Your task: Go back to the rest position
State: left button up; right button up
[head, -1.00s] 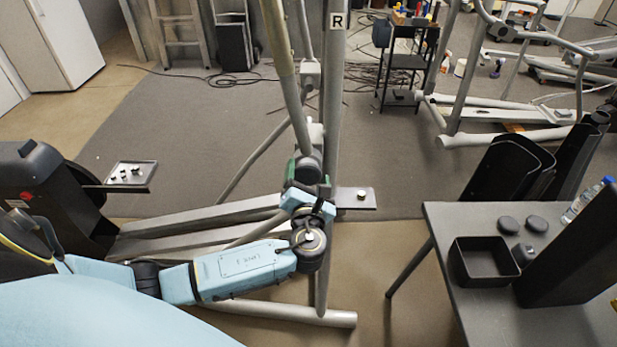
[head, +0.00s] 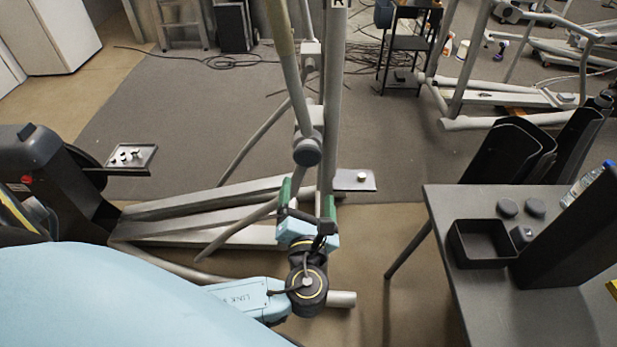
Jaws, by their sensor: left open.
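My left gripper (head: 306,198) is in the lower middle of the head view, with its two green-padded fingers spread apart. Nothing shows between the fingers except parts of the machine behind them. It is in front of the elliptical machine's frame (head: 230,205), just below the grey round end of a hanging tube (head: 307,150). I cannot tell whether it touches the frame. My light blue left arm comes in from the lower left. My right gripper does not show.
A grey table (head: 450,215) at the right carries a black open box (head: 482,245), round black pieces (head: 507,207) and a bottle (head: 580,188). A small tray (head: 130,157) with small parts is at the left. A small plate (head: 355,180) holds a round part. Open floor lies behind.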

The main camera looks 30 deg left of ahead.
pick_arm(q)
jog(key=shift+v, duration=0.95)
jog(key=shift+f, duration=0.1)
jog(key=s+a+f+n+g+h+b, duration=0.1)
jog(key=s+f+n+g+h, duration=0.2)
jog(key=f, duration=0.8)
jog(key=s+a+f+n+g+b, duration=0.1)
jog(key=s+a+f+n+g, duration=0.3)
jog(key=f, duration=0.7)
jog(key=s+d+f+n+g+h+b, duration=0.15)
jog(key=f+n, duration=0.35)
jog(key=f, duration=0.7)
jog(key=s+f+n+g+h, duration=0.1)
jog(key=s+f+n+g, duration=0.1)
jog(key=s+f+n, duration=0.3)
jog(key=s+d+f+n+g+h+b, duration=0.1)
jog(key=s+f+n+h, duration=0.1)
jog(key=s+f+n, duration=0.4)
jog(key=s+f+n+g+h, duration=0.2)
jog(key=s+f+n, duration=0.3)
jog(key=s+n, duration=0.6)
jog(key=s, duration=0.4)
jog(key=shift+s+d+f+g, duration=0.25)
jog(key=shift+d+g, duration=0.05)
jog(key=shift+g, duration=0.05)
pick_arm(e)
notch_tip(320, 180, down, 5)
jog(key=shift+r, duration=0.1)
pick_arm(q)
jog(key=shift+c, duration=0.3)
